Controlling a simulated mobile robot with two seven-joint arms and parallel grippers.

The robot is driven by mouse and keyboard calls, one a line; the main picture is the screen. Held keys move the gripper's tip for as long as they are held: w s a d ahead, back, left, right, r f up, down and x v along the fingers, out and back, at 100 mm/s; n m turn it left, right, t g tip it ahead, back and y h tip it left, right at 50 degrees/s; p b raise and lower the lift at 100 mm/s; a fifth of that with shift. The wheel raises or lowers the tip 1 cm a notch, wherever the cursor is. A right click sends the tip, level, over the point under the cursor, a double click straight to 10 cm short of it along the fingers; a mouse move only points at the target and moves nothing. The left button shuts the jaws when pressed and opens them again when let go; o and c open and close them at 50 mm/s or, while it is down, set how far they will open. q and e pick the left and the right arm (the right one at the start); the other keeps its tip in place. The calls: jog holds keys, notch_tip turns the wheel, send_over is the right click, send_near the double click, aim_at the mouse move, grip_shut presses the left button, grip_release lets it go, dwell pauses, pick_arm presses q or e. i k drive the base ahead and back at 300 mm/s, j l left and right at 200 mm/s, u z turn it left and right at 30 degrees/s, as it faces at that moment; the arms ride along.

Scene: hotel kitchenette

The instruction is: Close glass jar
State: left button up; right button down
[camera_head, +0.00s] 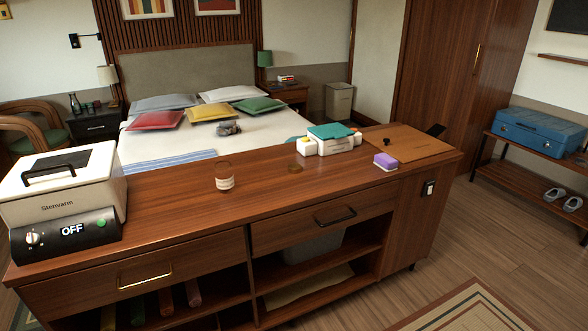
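A small glass jar (224,176) with a pale label stands upright near the middle of the wooden counter. Its glass is clear and its top looks open. A small, flat, round brownish piece (295,168), which looks like a lid, lies on the counter to the right of the jar, apart from it. Neither of my grippers is in view.
A white Stenvarm appliance (64,190) reading OFF fills the counter's left end. Right of the jar are a white box with a teal top (331,138), a purple sponge (385,162) and a cutting board (408,142). The counter front around the jar is clear.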

aim_at(223, 172)
jog(key=i+l+u, duration=0.1)
jog(key=u, duration=0.5)
jog(key=i+l+u, duration=0.35)
jog(key=l, duration=0.2)
jog(key=l+u, duration=0.15)
jog(key=i+l, duration=0.15)
jog(key=l, duration=0.2)
jog(key=i+l, duration=0.15)
jog(key=l, duration=0.25)
jog(key=i+l+u, duration=0.1)
jog(key=l, duration=0.25)
jog(key=i+l, duration=0.15)
jog(key=l, duration=0.2)
